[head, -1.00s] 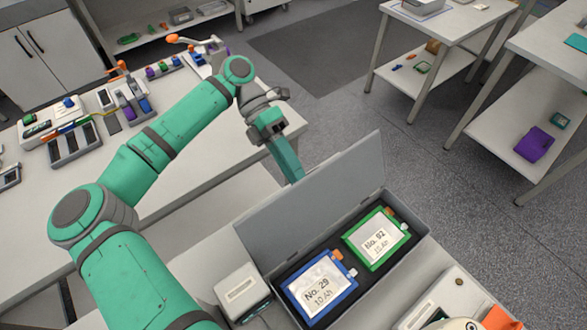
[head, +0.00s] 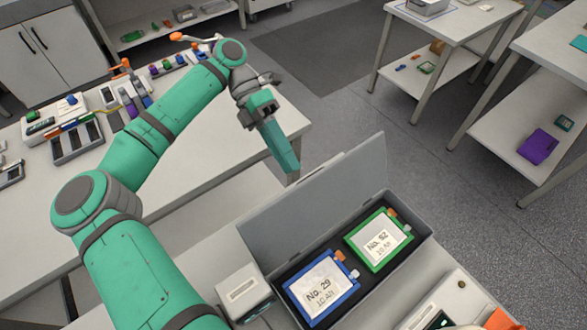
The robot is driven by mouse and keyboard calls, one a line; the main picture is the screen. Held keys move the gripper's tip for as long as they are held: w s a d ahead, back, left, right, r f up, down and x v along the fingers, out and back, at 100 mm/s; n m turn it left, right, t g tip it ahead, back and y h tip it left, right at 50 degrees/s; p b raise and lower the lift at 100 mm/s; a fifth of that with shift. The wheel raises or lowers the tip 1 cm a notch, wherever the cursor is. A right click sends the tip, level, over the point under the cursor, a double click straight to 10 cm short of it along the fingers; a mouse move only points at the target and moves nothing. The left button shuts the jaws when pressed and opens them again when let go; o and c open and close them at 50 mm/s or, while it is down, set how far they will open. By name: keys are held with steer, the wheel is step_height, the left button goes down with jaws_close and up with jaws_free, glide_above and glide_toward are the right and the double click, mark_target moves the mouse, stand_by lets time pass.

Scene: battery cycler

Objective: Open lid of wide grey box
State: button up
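The wide grey box (head: 408,246) stands on the near bench with its lid (head: 318,197) raised steeply along the back long edge. Its dark interior holds a blue-framed pack (head: 322,287) marked No. 29 and a green-framed pack (head: 379,240). My gripper (head: 289,168) is behind the lid, on the side away from the packs, pointing down. Its green fingers look like one wedge, so any gap between them is hidden. The gripper holds nothing that I can see.
A small white device (head: 243,290) stands close to the box's left end. Another device (head: 440,310) is at its front right. A long bench (head: 180,170) with several instruments lies behind on the left. Shelved tables (head: 450,45) stand at the right, with open floor between.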

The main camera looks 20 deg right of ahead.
steer(key=v, duration=0.6)
steer(key=shift+w+r, duration=0.3)
steer(key=shift+r, duration=0.05)
